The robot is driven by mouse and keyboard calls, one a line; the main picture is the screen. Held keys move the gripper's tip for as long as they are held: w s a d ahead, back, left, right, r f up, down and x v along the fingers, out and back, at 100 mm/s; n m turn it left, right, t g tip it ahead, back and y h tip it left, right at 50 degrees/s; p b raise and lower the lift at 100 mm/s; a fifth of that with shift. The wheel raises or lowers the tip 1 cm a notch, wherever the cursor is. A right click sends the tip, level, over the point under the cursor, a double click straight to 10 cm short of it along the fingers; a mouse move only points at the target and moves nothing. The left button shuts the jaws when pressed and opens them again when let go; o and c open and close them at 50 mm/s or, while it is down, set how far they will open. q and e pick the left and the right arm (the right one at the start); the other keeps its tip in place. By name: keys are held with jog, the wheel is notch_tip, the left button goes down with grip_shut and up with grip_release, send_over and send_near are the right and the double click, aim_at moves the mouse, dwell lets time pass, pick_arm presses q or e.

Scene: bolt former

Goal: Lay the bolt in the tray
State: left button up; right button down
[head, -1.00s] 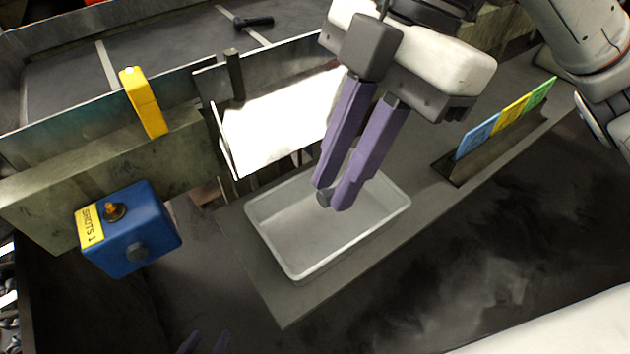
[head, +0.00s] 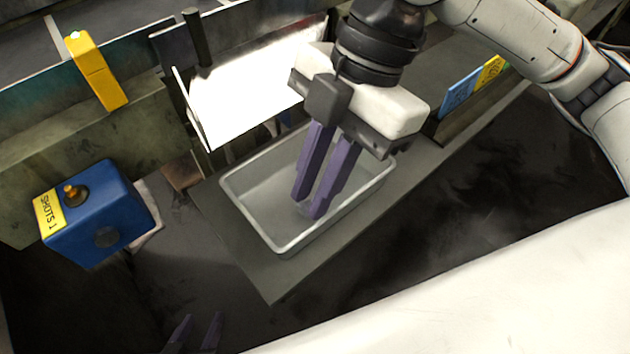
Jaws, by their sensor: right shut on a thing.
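The grey tray (head: 258,222) sits on a flat grey shelf in the middle of the view. My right gripper (head: 307,207) reaches down into the tray from above, its purple fingers tilted. It is shut on the bolt (head: 304,208), of which only a small grey bit shows between the fingertips, low over the tray floor. I cannot tell if the bolt touches the floor. My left gripper (head: 197,335) shows only its two purple fingertips at the bottom edge, spread apart and empty.
A blue box (head: 128,222) labelled SHOTS 1 stands left of the tray. A bright white chute plate (head: 250,85) rises behind the tray, with a yellow block (head: 97,72) further left. Blue and yellow cards (head: 461,92) stand in a holder at right.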

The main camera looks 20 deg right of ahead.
jog(key=shift+f, duration=0.5)
jog(key=shift+f, duration=0.1)
jog(key=c, duration=1.9)
grip_release()
jog(key=shift+c, duration=0.2)
